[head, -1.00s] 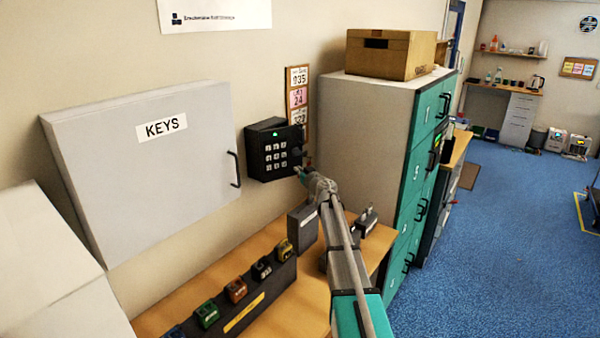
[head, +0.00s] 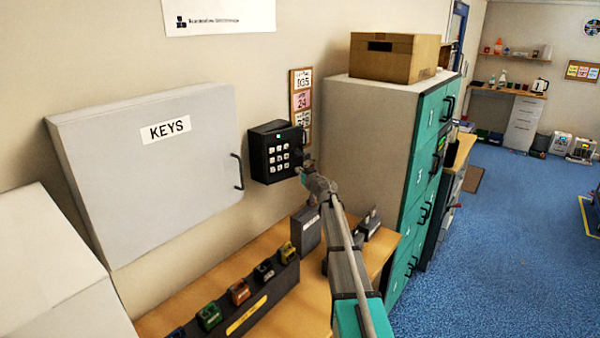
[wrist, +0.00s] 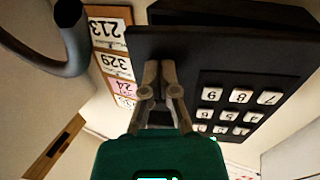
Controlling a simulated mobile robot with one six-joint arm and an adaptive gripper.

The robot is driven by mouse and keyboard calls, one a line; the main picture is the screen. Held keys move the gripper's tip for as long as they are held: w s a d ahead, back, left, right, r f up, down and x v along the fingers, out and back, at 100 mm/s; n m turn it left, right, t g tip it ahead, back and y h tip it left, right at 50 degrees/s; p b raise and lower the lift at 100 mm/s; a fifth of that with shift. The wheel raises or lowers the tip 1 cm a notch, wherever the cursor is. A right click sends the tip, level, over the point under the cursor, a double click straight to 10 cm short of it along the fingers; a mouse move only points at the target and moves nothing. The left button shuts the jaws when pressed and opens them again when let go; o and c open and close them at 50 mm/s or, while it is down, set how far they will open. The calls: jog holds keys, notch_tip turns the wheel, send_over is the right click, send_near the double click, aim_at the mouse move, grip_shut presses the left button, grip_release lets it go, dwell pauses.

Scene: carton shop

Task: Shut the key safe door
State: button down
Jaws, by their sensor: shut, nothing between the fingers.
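The key safe (head: 262,152) is a small black box with a keypad, fixed to the wall right of the white KEYS cabinet. Its door (head: 290,139) carries light number keys and a small lit lamp. In the wrist view the door (wrist: 175,45) is seen upside down, with the dark safe body behind it. I cannot tell for sure whether a gap stays between them. My gripper (head: 301,171) is shut and empty at the lower right of the door. In the wrist view its fingertips (wrist: 160,66) overlap the door beside the keys and seem to be at its face.
The KEYS cabinet (head: 150,180) with its black handle stands close at left. A wooden desk (head: 205,290) with a row of padlocks lies below. Grey-and-teal lockers (head: 365,150) with a cardboard box (head: 395,57) on top rise at right. Blue floor (head: 500,230) is open beyond.

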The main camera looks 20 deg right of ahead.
jog(key=shift+w, duration=0.15)
jog(key=shift+w+a, duration=0.15)
jog(key=shift+w, duration=0.35)
jog(key=shift+w+a+r, duration=0.1)
jog(key=shift+w+r, duration=0.05)
jog(key=shift+w, duration=0.1)
jog(key=shift+w+f, duration=0.15)
jog(key=shift+f, duration=0.05)
jog(key=s+d, duration=0.4)
jog(key=s, duration=0.4)
jog(key=shift+d, duration=0.35)
dwell(0.4)
jog(key=shift+s+r, duration=0.1)
dwell(0.3)
